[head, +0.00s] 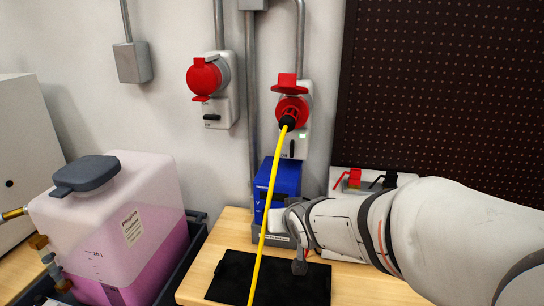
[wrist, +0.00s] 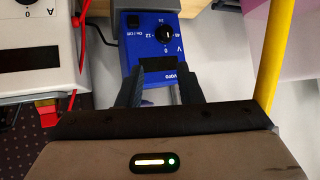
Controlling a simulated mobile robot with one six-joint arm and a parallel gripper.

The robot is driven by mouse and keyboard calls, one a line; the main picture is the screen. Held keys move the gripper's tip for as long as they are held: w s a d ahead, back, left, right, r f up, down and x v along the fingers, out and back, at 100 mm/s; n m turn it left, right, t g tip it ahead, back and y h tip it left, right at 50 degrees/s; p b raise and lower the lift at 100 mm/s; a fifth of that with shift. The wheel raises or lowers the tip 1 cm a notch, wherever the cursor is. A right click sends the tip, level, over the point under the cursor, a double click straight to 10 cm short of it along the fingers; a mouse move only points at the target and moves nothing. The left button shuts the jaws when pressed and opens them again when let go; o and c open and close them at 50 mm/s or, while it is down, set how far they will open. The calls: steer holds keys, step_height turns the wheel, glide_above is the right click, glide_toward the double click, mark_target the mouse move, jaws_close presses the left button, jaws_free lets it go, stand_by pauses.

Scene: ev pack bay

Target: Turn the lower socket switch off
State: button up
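Two red industrial sockets are on the wall. The lower socket (head: 291,108), on the right, has its red lid up and a black plug with a yellow cable (head: 272,185) in it. Its black switch (head: 292,148) stands upright below the plug, beside a small green light (head: 303,136). The upper socket (head: 204,78), on the left, has its lid down, and its black switch (head: 212,117) lies horizontal. My gripper (head: 296,232) is low over the bench in front of the blue device, below the lower socket. In the wrist view my gripper (wrist: 160,80) has its fingers apart, with nothing held.
A blue device with a dial (head: 285,178) stands behind my gripper and also shows in the wrist view (wrist: 150,35). A black mat (head: 235,272) lies on the wooden bench. The yellow cable hangs across the front. A pink-liquid tank (head: 125,225) stands left.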

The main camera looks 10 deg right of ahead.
mark_target(292, 150)
steer(key=w+d+r+m+t+h, duration=0.1)
steer(key=w+r+t+h, duration=0.1)
steer(key=w, duration=0.4)
steer(key=w+d+r+m+t+h, duration=0.1)
steer(key=w+d+r+t+h, duration=0.1)
steer(key=w+t, duration=0.3)
steer(key=w+d+r+m+t+h+b, duration=0.1)
steer(key=w+r+t+h, duration=0.2)
steer(key=w, duration=0.4)
steer(key=shift+d+r+m+t+h, duration=0.25)
steer(key=shift+m+t+h, duration=0.15)
steer(key=shift+h, duration=0.2)
steer(key=shift+c, duration=0.5)
